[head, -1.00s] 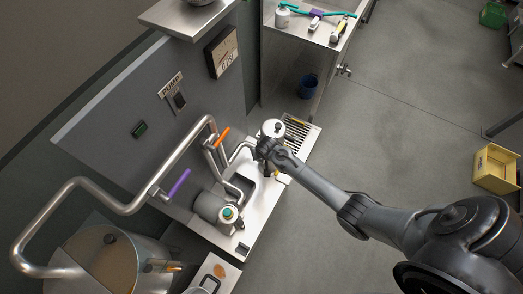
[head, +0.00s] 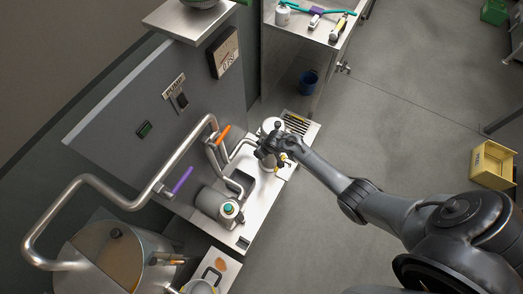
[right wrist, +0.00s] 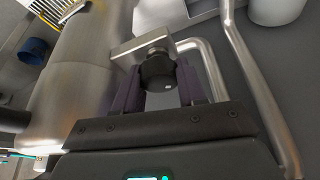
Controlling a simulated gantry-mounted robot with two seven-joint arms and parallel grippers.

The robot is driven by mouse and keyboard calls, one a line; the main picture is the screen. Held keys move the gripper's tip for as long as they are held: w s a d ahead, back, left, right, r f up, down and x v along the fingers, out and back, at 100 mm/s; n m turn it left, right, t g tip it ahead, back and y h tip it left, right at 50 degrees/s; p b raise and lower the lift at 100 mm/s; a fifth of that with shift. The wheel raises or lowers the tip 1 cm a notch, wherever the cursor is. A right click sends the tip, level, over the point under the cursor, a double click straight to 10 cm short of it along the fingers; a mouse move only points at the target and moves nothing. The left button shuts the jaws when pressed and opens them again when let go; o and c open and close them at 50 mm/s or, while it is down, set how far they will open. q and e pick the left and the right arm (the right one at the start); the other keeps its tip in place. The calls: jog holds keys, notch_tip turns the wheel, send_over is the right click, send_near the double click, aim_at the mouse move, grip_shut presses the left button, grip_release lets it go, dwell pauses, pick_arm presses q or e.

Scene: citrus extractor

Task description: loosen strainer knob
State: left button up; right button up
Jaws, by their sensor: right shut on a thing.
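The steel strainer cylinder (head: 268,127) stands on the steel counter, partly covered by my right gripper in the head view. Its large steel body also shows at the left of the right wrist view (right wrist: 70,90). The dark strainer knob (right wrist: 158,72) sits at the end of a steel bracket (right wrist: 146,45). My right gripper (right wrist: 160,88) is shut on this knob, one finger on each side of it. In the head view my right gripper (head: 272,147) is beside the strainer and hides the knob's grip. My left gripper is not in view.
Steel pipes with an orange handle (head: 223,134) and a purple handle (head: 182,179) run left of the gripper. A pump motor (head: 214,203) stands on the counter (head: 257,213). A drain grate (head: 297,122) lies behind. Open floor is at the right.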

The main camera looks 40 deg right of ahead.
jog(key=shift+f, duration=0.1)
jog(key=o, duration=1)
jog(key=shift+w, duration=0.1)
